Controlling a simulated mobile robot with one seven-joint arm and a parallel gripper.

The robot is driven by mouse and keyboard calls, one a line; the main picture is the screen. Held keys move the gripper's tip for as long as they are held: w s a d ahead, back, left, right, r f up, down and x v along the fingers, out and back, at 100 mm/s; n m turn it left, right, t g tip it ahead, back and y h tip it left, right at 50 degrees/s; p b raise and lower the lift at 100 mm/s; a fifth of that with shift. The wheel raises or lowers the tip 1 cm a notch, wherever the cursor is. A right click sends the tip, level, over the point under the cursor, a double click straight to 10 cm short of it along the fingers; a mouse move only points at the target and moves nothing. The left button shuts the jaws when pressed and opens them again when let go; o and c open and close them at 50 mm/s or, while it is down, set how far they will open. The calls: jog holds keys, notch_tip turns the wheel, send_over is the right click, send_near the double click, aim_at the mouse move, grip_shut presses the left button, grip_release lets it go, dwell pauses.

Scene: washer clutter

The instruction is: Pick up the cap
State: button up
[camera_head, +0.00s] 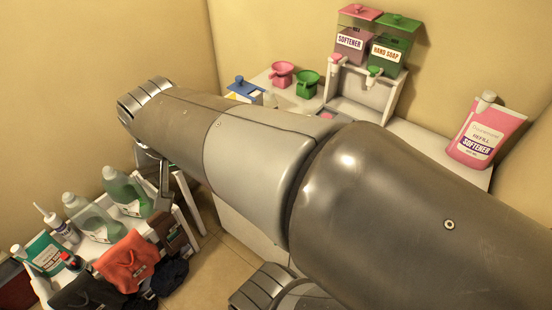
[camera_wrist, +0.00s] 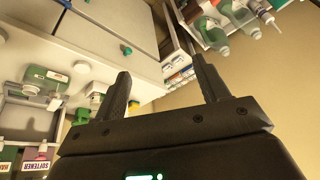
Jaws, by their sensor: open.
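I cannot tell for sure which thing is the cap. A dark navy cloth item (camera_head: 170,276), which may be a cap, lies beside the orange cloth (camera_head: 128,262) at the lower left in the head view. My gripper (camera_wrist: 162,72) is open in the wrist view, with its two dark fingers apart and nothing between them. In the head view my arm hides most of the gripper; a dark finger-like part (camera_head: 164,182) shows below the arm, near the bottles. No dark cloth item can be made out in the wrist view.
A white stand (camera_head: 192,214) holds green bottles (camera_head: 125,190) and a teal-labelled bottle (camera_head: 43,253). On the back counter stand a pink cup (camera_head: 282,74), a green cup (camera_head: 307,84), softener and soap dispensers (camera_head: 352,42) and a pink refill pouch (camera_head: 486,132). Bare floor (camera_head: 222,262) shows between.

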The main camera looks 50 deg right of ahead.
jog(key=d+f+m+g+h, duration=0.1)
jog(key=d+f+m+g, duration=0.1)
jog(key=d+f+m, duration=0.3)
jog(key=d+f+m+g+h, duration=0.1)
jog(key=d+f+m+g, duration=0.1)
jog(key=d+f+m, duration=0.2)
jog(key=w+d+f+m+g+h, duration=0.1)
jog(key=d+f+m+g, duration=0.2)
jog(key=d+m, duration=0.6)
jog(key=shift+d+f+m, duration=0.15)
jog(key=shift+d+f, duration=0.3)
jog(key=shift+d, duration=0.8)
jog(key=shift+d+f+m, duration=0.1)
jog(key=shift+d+f, duration=0.3)
jog(key=shift+d, duration=0.9)
jog(key=shift+d+f+m, duration=0.15)
jog(key=shift+d+f, duration=0.3)
jog(key=shift+d, duration=0.8)
jog(key=shift+d+x, duration=0.2)
jog(key=shift+x, duration=2.45)
jog(key=shift+w, duration=0.15)
jog(key=shift+c, duration=0.4)
jog(key=c, duration=1)
jog(key=shift+o, duration=0.2)
jog(key=shift+r, duration=0.15)
